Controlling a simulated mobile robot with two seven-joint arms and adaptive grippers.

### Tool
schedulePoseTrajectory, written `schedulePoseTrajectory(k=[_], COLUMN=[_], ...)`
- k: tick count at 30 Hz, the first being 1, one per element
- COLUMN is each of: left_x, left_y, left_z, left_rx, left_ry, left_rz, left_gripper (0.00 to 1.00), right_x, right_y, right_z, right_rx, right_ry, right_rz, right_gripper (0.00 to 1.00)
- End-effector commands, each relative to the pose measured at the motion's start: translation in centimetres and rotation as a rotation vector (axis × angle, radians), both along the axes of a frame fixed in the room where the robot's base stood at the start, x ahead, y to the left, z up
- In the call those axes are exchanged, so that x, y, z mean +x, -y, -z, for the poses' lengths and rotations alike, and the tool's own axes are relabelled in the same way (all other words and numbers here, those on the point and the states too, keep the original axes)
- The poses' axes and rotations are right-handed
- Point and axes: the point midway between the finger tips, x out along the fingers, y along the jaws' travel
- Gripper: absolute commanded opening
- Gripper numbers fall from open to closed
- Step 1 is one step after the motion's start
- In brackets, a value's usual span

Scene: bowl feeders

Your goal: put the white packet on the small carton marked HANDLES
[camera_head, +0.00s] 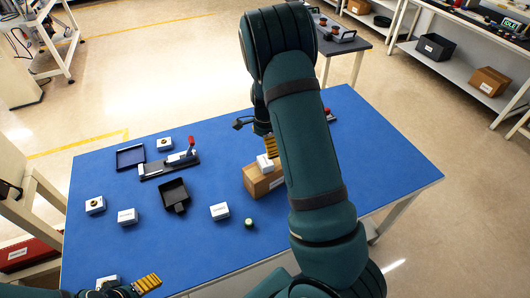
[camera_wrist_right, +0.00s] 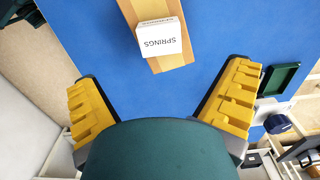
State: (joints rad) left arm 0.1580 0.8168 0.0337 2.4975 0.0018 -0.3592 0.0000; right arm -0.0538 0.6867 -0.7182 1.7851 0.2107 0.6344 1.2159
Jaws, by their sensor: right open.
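A white packet (camera_head: 265,163) sits on top of a brown cardboard carton (camera_head: 258,184) near the middle right of the table. In the right wrist view the packet (camera_wrist_right: 158,38) reads SPRINGS and rests on the brown carton (camera_wrist_right: 172,62). My right gripper (camera_wrist_right: 162,74) is open and empty, its yellow fingers wide apart, short of the packet in that view. In the head view the right gripper (camera_head: 270,146) is by the packet, partly hidden by my arm. I cannot read HANDLES on any carton. My left gripper (camera_head: 140,286) is at the front left, partly cut off.
Small white cartons stand on the blue table (camera_head: 340,130), including one at front centre (camera_head: 220,210) and two at left (camera_head: 95,205) (camera_head: 127,215). A black tray (camera_head: 174,195), a dark blue tray (camera_head: 131,157) and a clamp fixture (camera_head: 170,165) lie behind. The table's right side is mostly clear.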

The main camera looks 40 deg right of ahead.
Motion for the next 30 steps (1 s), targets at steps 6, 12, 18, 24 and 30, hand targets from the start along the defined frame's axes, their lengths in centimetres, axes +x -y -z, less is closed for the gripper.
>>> schedulePoseTrajectory(k=[6,12,18,24,30], left_x=[0.0,0.0,0.0,0.0,0.0], left_y=[0.0,0.0,0.0,0.0,0.0], left_z=[-0.1,-0.1,-0.1,-0.1,-0.1], left_rx=[0.0,0.0,0.0,0.0,0.0], left_ry=[0.0,0.0,0.0,0.0,0.0], left_rz=[0.0,0.0,0.0,0.0,0.0], left_gripper=[0.74,0.74,0.74,0.74,0.74], right_x=[0.0,-0.2,-2.9,-8.4,-12.6], right_y=[0.0,-0.8,-8.8,-21.1,-29.0], right_z=[-1.8,-1.0,6.0,10.8,10.4], right_rx=[0.0,0.005,0.046,0.102,0.107], right_ry=[0.0,-0.002,0.03,0.185,0.372], right_rz=[0.001,-0.045,-0.501,-1.162,-1.575], right_gripper=[0.98,0.98,0.98,0.98,0.98])
